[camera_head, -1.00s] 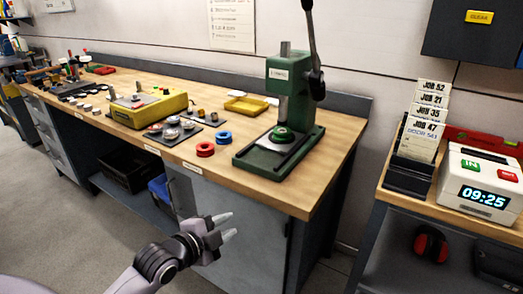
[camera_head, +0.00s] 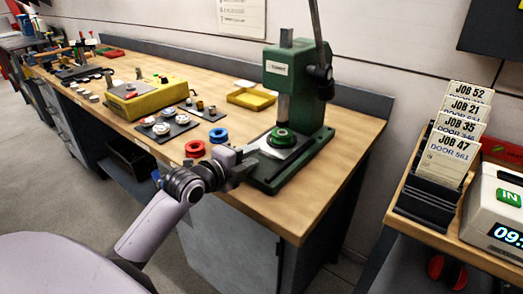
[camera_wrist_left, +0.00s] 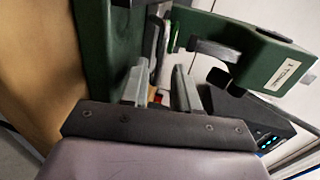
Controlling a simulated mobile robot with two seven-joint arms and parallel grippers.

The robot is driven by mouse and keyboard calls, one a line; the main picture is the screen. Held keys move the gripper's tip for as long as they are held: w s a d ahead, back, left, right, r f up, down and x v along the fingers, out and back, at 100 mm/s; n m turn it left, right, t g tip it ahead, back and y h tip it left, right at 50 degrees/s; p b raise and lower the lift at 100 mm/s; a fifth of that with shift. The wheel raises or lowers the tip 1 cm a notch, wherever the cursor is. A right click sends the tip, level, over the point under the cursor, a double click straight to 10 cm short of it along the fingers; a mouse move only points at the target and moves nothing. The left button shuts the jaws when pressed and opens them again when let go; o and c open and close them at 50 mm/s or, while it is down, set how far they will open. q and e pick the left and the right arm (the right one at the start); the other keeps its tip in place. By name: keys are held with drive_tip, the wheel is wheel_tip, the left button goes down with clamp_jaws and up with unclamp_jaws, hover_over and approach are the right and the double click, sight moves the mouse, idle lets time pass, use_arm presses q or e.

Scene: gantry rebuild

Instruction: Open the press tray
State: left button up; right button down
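The green press (camera_head: 297,85) stands on the front right part of the wooden workbench, its lever up. Its tray (camera_head: 297,147) lies low on the press base under the ram, with a round green piece (camera_head: 283,137) on top; the near-left part is hidden by my gripper. My left gripper (camera_head: 254,158) is at the front-left edge of the press base, close to the tray. In the left wrist view, its two grey fingers (camera_wrist_left: 160,88) are apart, with a gap between them; whether they touch the tray is unclear. The press also shows in that view (camera_wrist_left: 265,60). My right gripper is not in view.
Red and blue rings (camera_head: 207,142) lie just left of my gripper. A yellow tray (camera_head: 251,99) sits behind them, and a yellow device (camera_head: 147,99) stands farther left. A side table with job cards (camera_head: 450,150) and a white clock (camera_head: 495,215) is at right.

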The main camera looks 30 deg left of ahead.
use_arm(q)
drive_tip(key=shift+x, duration=2.2)
clamp_jaws()
